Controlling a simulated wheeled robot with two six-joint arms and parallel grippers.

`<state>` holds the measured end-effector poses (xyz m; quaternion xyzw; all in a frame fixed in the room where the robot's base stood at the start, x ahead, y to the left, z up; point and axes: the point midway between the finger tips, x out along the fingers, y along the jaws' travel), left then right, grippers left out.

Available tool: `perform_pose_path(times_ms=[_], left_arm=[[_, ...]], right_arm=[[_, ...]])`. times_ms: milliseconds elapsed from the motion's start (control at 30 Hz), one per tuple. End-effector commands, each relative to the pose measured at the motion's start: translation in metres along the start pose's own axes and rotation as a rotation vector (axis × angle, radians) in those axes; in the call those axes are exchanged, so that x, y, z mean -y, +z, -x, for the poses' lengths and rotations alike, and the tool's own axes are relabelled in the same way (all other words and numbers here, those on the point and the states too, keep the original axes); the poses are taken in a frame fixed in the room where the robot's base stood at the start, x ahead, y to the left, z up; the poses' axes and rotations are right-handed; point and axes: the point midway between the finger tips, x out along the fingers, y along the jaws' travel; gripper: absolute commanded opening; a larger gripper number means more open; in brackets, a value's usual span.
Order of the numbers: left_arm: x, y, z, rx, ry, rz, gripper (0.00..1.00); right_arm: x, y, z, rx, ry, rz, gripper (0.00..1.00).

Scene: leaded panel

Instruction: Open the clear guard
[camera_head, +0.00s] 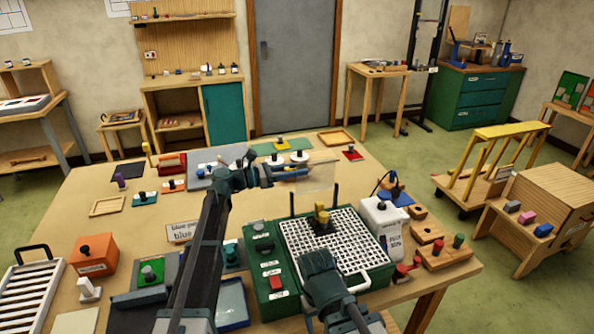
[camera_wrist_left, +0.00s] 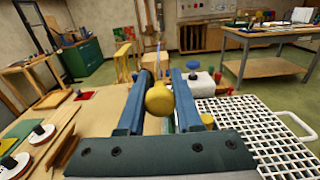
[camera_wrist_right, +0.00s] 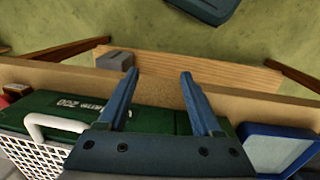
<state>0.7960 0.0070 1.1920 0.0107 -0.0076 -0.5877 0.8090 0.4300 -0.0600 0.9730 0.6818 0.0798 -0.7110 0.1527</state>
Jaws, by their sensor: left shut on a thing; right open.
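The clear guard (camera_head: 318,178) is a see-through panel, raised and roughly upright above the green machine (camera_head: 262,277) with its white grid (camera_head: 350,243). My left gripper (camera_head: 290,172) is at the panel's upper left. In the left wrist view, a yellow knob (camera_wrist_left: 159,99) sits between the fingers of my left gripper (camera_wrist_left: 161,75), which is shut on it. The panel itself is hard to make out there. My right gripper (camera_wrist_right: 157,74) is open and empty, beside the machine's green side. In the head view its fingers are hidden behind the wrist.
A white container (camera_head: 382,222) stands right of the machine. A blue tray (camera_head: 232,305) lies to its left. Wooden blocks with pegs (camera_head: 445,252) are near the table's right edge.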

Motion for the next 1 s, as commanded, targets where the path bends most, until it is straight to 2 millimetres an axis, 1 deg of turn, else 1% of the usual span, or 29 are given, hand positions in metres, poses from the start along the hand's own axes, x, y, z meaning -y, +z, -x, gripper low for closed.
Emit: perform_pose_path(times_ms=[100,133,267,300,567,667,767,1000], left_arm=[[-0.001,-0.001,0.001,-0.003,0.002,-0.002,0.00],[-0.001,-0.001,0.001,-0.003,0.002,-0.002,0.37],[-0.001,-0.001,0.001,-0.002,0.001,-0.002,0.61],[0.000,-0.001,0.001,-0.002,0.001,-0.002,0.62],[0.000,0.000,0.001,-0.001,0.001,-0.002,0.62],[0.000,0.000,0.007,-0.001,0.002,-0.002,0.62],[0.000,0.000,0.021,-0.001,0.003,-0.002,0.62],[0.000,0.000,0.074,-0.001,0.004,-0.002,0.62]], right_arm=[[0.000,0.000,0.000,0.000,0.000,0.000,0.67],[0.000,0.000,0.000,0.000,0.000,0.000,0.67],[0.000,0.000,0.000,0.000,0.000,0.000,0.67],[0.000,0.000,0.000,0.000,0.000,0.000,0.67],[0.000,0.000,0.000,0.000,0.000,0.000,0.67],[0.000,0.000,0.000,0.000,0.000,0.000,0.67],[0.000,0.000,0.000,0.000,0.000,0.000,0.67],[0.000,0.000,0.000,0.000,0.000,0.000,0.67]])
